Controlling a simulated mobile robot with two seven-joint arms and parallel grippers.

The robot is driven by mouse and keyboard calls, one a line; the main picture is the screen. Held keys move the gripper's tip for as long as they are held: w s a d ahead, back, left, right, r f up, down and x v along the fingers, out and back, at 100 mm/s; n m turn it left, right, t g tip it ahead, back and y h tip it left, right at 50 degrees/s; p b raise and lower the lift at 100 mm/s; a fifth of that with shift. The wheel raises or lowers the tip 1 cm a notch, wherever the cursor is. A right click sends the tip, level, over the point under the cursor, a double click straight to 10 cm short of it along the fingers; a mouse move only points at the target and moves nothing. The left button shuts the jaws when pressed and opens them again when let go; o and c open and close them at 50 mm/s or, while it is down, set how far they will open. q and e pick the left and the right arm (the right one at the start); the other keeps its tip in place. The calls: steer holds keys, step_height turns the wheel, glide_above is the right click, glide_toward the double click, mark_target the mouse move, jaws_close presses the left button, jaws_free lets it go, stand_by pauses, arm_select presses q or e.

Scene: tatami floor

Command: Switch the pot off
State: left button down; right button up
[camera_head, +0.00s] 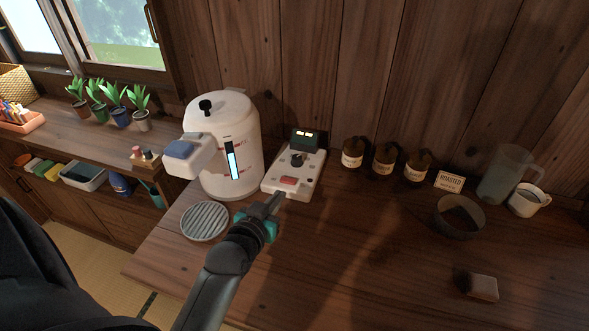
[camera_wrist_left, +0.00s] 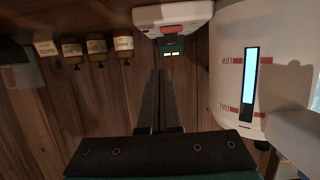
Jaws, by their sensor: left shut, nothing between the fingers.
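The white pot (camera_head: 226,145) stands on the wooden counter, with a black knob on its lid, a blue-topped spout and a lit level gauge. Its control box (camera_head: 309,165) stands just right of it, with a red switch (camera_head: 289,181), a dark dial (camera_head: 297,159) and a small lit display (camera_head: 305,137). My left gripper (camera_head: 276,199) is shut and empty, its tips close to the front edge of the box near the red switch. Contact cannot be told. In the left wrist view the red switch (camera_wrist_left: 172,30) and the pot (camera_wrist_left: 225,75) also show. My right gripper is not in view.
A round slatted drip tray (camera_head: 204,221) lies before the pot. Several brown jars (camera_head: 384,160), a sign (camera_head: 449,181), a clear pitcher (camera_head: 508,175), a white mug (camera_head: 526,200), a dark bowl (camera_head: 459,217) and a small block (camera_head: 482,287) are to the right. The middle of the counter is clear.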

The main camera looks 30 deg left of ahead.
arm_select(q)
steer(key=w+a, duration=0.1)
steer(key=a, duration=0.1)
steer(key=b, duration=0.2)
glide_above(289, 190)
steer(key=shift+s+f+t+y, duration=0.2)
steer(key=shift+f+t+y, duration=0.1)
steer(key=shift+f, duration=0.45)
steer(key=f+b, duration=0.1)
steer(key=f, duration=0.2)
steer(key=shift+w+f+b, duration=0.1)
steer(key=shift+w+b, duration=0.1)
steer(key=shift+b, duration=0.2)
steer(key=shift+f, duration=0.4)
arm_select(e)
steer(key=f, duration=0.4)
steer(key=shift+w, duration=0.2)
arm_select(q)
steer(key=shift+f, duration=0.1)
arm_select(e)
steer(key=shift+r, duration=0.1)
arm_select(q)
steer(key=shift+f+y, duration=0.25)
steer(key=shift+y, duration=0.05)
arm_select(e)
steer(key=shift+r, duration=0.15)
